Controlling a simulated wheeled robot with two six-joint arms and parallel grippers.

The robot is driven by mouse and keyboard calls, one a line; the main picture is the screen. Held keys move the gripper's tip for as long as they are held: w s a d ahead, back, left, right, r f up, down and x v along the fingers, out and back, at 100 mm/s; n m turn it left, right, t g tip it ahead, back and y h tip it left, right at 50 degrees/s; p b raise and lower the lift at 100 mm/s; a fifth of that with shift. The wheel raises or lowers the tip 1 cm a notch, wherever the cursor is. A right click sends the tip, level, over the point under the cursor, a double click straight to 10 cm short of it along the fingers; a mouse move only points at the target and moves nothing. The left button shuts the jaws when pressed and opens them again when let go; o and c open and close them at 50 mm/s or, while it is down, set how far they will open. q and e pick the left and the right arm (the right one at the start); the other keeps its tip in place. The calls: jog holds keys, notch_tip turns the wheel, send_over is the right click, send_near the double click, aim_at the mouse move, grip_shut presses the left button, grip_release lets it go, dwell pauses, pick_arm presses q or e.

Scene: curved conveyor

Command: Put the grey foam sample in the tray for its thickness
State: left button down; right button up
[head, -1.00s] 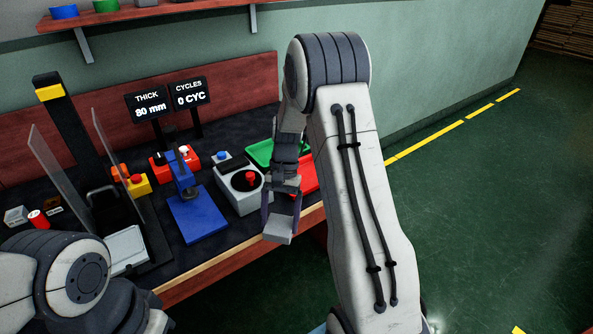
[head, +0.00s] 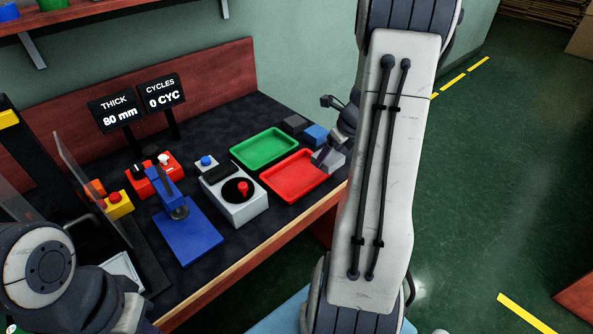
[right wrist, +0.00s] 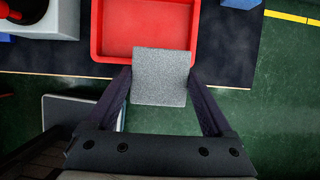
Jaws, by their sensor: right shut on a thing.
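My right gripper (right wrist: 160,80) is shut on the grey foam sample (right wrist: 160,68), a speckled block between its two fingers. In the right wrist view the sample overlaps the near edge of the red tray (right wrist: 101,30); its height above it is hard to judge. In the head view my right gripper (head: 328,152) is at the right end of the red tray (head: 270,182), partly hidden by my arm. The green tray (head: 236,152) lies behind the red one. Both trays look empty where visible. My left arm is at the lower left; its gripper does not show.
A blue press stand (head: 190,243) and a grey box with a red knob (head: 243,188) stand left of the trays. The display (head: 118,111) reads THICK 80 mm.

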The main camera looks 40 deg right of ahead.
jog(key=w+a+f, duration=0.1)
jog(key=w+f, duration=0.1)
jog(key=w+a+f, duration=0.1)
jog(key=w, duration=0.2)
jog(key=w+a+f, duration=0.2)
jog(key=w, duration=0.1)
jog(key=shift+w+f, duration=0.25)
jog(key=shift+f, duration=0.05)
jog(key=shift+f+b, duration=1)
jog(key=shift+f, duration=1.05)
